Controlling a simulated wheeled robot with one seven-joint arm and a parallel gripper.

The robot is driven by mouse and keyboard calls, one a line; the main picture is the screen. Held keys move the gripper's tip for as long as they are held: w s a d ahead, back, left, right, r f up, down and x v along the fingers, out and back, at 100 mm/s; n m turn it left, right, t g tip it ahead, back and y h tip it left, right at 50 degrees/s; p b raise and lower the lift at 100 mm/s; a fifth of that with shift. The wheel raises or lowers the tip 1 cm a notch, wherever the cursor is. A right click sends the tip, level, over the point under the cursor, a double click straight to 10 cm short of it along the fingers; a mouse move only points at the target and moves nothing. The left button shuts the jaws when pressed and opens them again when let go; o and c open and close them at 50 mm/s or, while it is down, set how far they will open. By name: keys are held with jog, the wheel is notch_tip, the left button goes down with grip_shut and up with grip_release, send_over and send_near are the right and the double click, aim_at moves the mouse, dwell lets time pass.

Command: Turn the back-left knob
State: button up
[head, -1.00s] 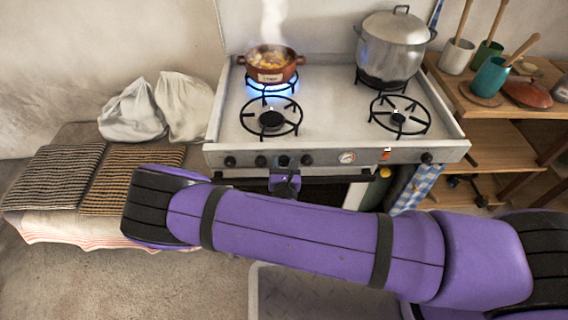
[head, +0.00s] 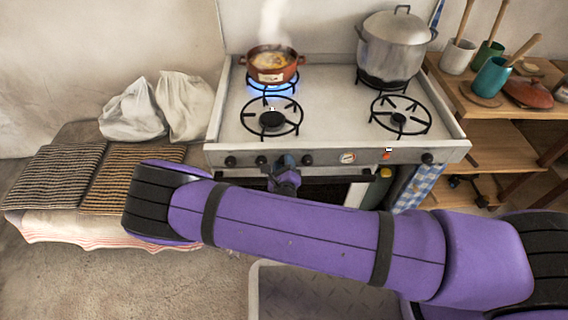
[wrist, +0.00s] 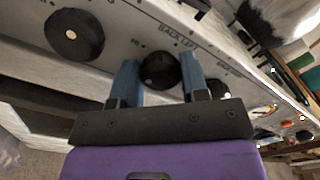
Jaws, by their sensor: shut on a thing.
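The back-left knob (wrist: 160,70) is a round dark knob under the printed "BACK LEFT" label on the stove's front panel. In the wrist view, my gripper (wrist: 158,80) has one blue finger on each side of it and is shut on it. In the head view, my gripper (head: 284,161) is at the panel and hides that knob. A blue flame (head: 256,91) burns on the back-left burner, under a brown pot (head: 271,77) of steaming food.
Neighbouring knobs (head: 261,161) (head: 307,160) sit close on both sides. A large lidded metal pot (head: 390,50) stands on the back-right burner. The front burners (head: 272,121) are empty. A wooden shelf (head: 470,108) with utensil cups stands right; cushions and cloth sacks (head: 185,105) lie left.

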jog(key=shift+f+n, duration=0.15)
jog(key=shift+n, duration=2.05)
jog(key=o, duration=0.9)
jog(key=shift+o, duration=0.2)
jog(key=shift+s, duration=0.1)
